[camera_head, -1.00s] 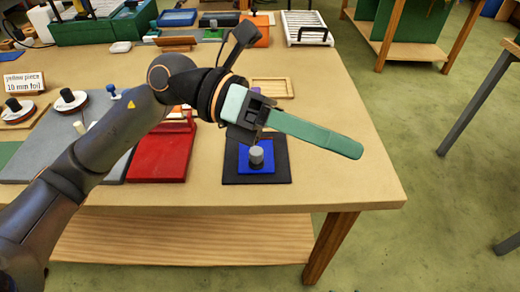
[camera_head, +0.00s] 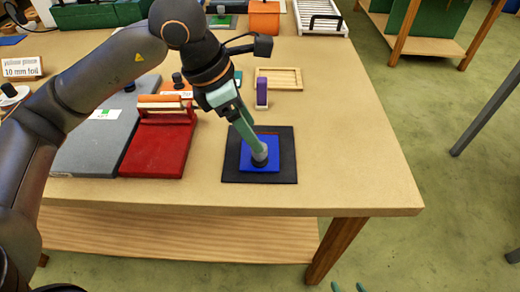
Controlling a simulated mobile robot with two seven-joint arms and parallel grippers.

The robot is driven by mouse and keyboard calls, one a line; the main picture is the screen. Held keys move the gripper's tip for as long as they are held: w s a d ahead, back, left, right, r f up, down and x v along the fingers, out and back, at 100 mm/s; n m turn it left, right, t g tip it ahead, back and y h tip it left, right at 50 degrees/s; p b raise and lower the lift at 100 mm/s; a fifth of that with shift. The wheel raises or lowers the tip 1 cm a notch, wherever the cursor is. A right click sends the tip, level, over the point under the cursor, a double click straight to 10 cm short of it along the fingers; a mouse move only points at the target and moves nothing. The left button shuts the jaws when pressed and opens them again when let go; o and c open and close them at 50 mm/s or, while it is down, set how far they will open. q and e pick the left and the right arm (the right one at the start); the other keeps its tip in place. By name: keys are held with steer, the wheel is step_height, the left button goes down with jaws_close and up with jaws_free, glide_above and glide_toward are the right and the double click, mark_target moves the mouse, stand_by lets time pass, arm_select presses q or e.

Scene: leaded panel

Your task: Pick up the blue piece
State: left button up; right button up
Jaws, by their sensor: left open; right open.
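The blue piece (camera_head: 273,146) is a flat square lying on a black mat (camera_head: 232,164) near the table's front edge. A short round knob (camera_head: 260,161) stands on it. My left gripper (camera_head: 258,153) points down over the blue piece, its green fingers at the knob. The fingers hide part of the knob, and I cannot tell whether they touch it. The blue piece still lies flat on the mat. My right gripper (camera_head: 348,287) shows only as two green fingertips at the bottom edge, apart and empty, in front of the table.
A red board (camera_head: 155,153) and a grey board (camera_head: 90,145) lie to the left. Behind the mat are an upright purple block (camera_head: 262,93) and a shallow wooden tray (camera_head: 290,78). The tabletop (camera_head: 345,150) right of the mat is clear.

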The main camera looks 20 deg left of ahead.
arm_select(q)
steer(key=x, duration=0.6)
steer(key=shift+s, duration=0.3)
jaws_close()
